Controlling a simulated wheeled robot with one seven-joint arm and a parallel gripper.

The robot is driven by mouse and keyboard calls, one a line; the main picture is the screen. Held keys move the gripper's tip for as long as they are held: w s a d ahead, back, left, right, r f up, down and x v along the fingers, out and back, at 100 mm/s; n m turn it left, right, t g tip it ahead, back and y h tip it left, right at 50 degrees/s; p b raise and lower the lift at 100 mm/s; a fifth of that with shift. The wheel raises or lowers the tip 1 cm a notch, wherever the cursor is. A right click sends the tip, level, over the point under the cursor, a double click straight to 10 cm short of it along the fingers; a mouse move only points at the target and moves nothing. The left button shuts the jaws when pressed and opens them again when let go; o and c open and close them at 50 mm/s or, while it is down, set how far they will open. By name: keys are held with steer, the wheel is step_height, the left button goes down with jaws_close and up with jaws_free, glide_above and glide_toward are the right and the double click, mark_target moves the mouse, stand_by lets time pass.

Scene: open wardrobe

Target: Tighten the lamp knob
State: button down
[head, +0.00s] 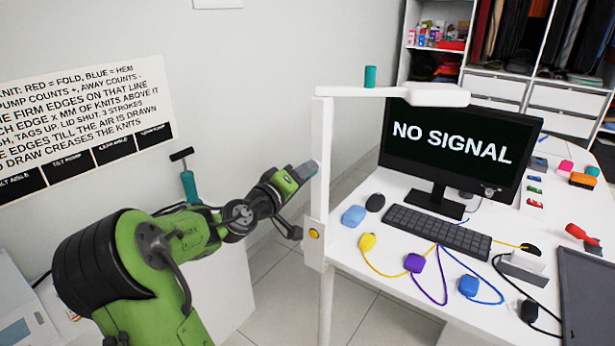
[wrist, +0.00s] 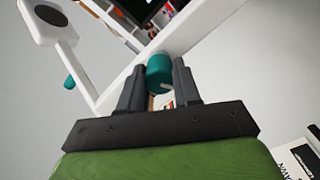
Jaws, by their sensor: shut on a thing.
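The white lamp has an upright post (head: 320,150) and a level arm ending in a flat lamp head (head: 437,94). A teal knob (wrist: 159,72) with a pale mark on its face sits on the side of the post. My gripper (wrist: 158,82) is shut on this knob, one dark finger on each side. In the head view my gripper (head: 305,172) reaches the post from the left, and its fingers mostly hide the held knob. Another teal knob (head: 370,76) stands on top of the lamp arm; it also shows in the wrist view (wrist: 68,82). The lamp head is also in the wrist view (wrist: 45,20).
An orange button (head: 314,234) is on the post's lower bracket, by the white desk (head: 375,284). The desk holds a monitor (head: 455,145), a keyboard (head: 437,232) and several coloured blocks with cords. A teal hand pump (head: 189,186) stands behind my arm.

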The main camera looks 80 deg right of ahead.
steer(key=shift+f+m+b, duration=0.15)
steer(key=shift+m+b, duration=1.45)
steer(key=shift+b, duration=0.25)
steer(key=c, duration=0.7)
jaws_free()
steer(key=shift+c, duration=0.5)
